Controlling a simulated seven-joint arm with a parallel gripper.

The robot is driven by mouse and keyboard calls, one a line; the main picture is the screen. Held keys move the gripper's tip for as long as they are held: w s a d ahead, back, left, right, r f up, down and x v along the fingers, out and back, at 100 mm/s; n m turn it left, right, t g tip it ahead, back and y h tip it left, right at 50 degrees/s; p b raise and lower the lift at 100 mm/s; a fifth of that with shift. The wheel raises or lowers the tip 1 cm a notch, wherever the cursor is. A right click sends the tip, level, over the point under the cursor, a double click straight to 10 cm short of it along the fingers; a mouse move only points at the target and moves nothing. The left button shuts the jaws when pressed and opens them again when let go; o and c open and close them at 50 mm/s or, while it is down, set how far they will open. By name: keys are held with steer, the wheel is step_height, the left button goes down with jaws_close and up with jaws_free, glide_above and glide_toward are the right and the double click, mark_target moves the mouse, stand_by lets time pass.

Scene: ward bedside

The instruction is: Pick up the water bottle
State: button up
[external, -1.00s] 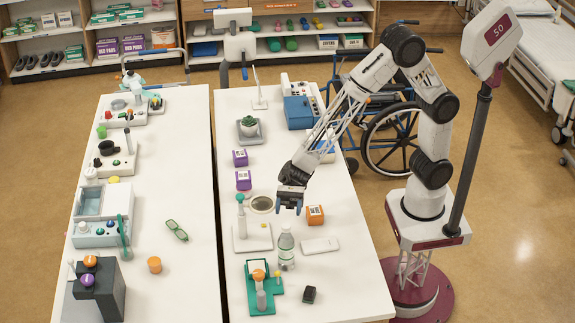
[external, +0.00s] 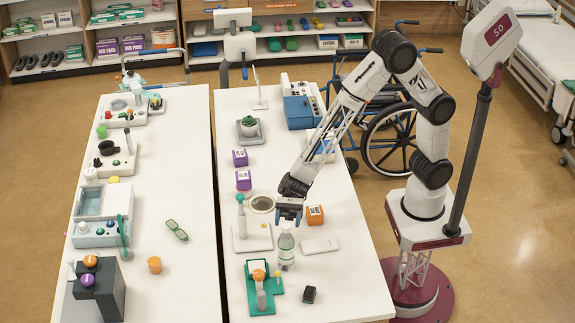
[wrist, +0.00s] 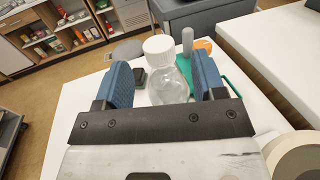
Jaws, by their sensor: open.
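The water bottle (external: 286,250) is clear with a white cap and stands upright on the right-hand table. My gripper (external: 289,212) is just above and behind the bottle's cap in the external view. In the wrist view the bottle (wrist: 168,78) shows between the two blue fingers of my gripper (wrist: 160,82), with its white cap uppermost. The fingers are apart, with a gap visible on both sides of the bottle. The bottle's lower part is hidden behind the gripper's dark crossbar in the wrist view.
An orange box (external: 315,215) and a white flat case (external: 320,246) lie right of the bottle. A white stand (external: 252,240) is to its left. A green fixture (external: 262,295) and a small black block (external: 309,294) are nearer the table's front edge.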

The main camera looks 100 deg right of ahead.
mark_target(285, 239)
steer(key=shift+x, duration=2.9)
jaws_close()
